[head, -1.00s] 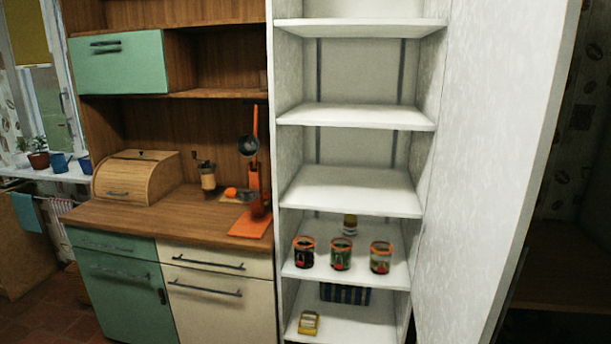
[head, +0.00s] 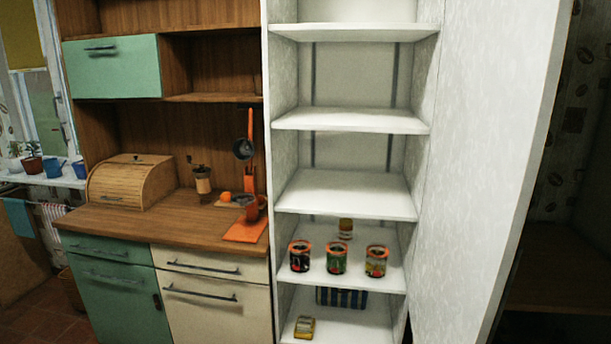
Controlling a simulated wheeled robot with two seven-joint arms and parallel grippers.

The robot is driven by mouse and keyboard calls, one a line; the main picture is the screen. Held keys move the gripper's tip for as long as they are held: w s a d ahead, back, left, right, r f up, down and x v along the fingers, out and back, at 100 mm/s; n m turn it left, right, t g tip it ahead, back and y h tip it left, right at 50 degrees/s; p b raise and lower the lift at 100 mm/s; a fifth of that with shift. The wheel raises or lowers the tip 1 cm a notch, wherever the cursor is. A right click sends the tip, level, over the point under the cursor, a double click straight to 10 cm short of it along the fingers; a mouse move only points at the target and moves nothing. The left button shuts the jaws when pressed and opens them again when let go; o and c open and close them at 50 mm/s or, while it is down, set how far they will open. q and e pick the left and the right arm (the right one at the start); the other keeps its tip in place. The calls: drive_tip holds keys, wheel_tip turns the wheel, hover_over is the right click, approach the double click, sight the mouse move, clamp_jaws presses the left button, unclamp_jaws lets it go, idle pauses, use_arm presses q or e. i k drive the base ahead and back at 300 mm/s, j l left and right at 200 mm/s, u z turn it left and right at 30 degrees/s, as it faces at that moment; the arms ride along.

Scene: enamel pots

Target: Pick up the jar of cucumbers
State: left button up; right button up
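Three glass jars with orange-red rims stand in a row on a low shelf of the open white cupboard: a left jar (head: 300,257) with dark contents, a middle jar (head: 336,259) with green contents, and a right jar (head: 376,262) with green and reddish contents. I cannot tell for certain which one holds cucumbers. A smaller jar (head: 346,229) with a yellowish label stands behind them. Neither of my grippers is in the head view.
The cupboard's white door (head: 485,170) stands open on the right. Upper shelves (head: 345,192) are empty. Below the jars are a striped blue box (head: 341,298) and a small yellow packet (head: 305,327). A wooden counter (head: 180,225) with a bread box (head: 130,181) is on the left.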

sight(342, 258)
drive_tip(key=l, duration=0.7)
drive_tip(key=k+l+u, duration=0.1)
drive_tip(key=l, duration=0.55)
drive_tip(key=k+l, duration=0.15)
drive_tip(key=l, duration=0.55)
drive_tip(key=i+j, duration=0.35)
drive_tip(key=j, duration=0.15)
drive_tip(key=i+j, duration=0.35)
drive_tip(key=j+u, duration=0.05)
drive_tip(key=j, duration=0.05)
